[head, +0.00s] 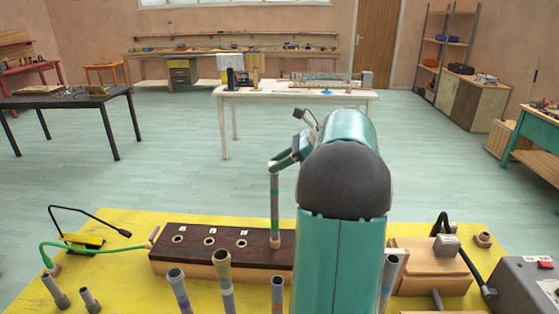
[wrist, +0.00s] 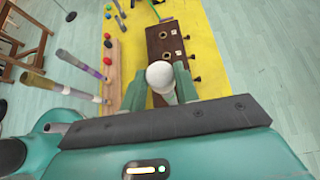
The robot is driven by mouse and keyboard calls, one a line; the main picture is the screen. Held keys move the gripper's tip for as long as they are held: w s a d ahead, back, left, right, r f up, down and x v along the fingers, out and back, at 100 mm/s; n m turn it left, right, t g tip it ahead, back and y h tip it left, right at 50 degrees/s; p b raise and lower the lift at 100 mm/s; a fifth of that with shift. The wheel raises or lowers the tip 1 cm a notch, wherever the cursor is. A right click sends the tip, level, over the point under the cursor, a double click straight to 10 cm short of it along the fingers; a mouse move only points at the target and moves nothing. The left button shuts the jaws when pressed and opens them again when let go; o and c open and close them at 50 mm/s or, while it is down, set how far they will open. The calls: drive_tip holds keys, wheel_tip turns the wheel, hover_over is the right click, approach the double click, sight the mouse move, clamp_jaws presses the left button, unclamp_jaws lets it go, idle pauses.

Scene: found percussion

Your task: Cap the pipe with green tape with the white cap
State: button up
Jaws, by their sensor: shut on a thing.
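The white cap (wrist: 160,74) shows as a round white top between the two green fingers of my gripper (wrist: 162,88) in the wrist view. My gripper is shut on it.
Several other pipes stand in front of the block, among them one with a flared top (head: 224,272) and one with a purple band (head: 178,287). A green cable (head: 90,247) and a black lamp arm (head: 90,217) are at left. Wooden boxes (head: 430,262) stand at right on the yellow table (head: 135,288).

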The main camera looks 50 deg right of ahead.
drive_tip(key=shift+f, duration=0.4)
drive_tip(key=o, duration=1)
drive_tip(key=shift+s+r, duration=0.1)
drive_tip(key=v, duration=1.3)
drive_tip(key=shift+s+d+r, duration=0.1)
drive_tip(key=shift+s+r, duration=0.05)
drive_tip(key=shift+s, duration=0.05)
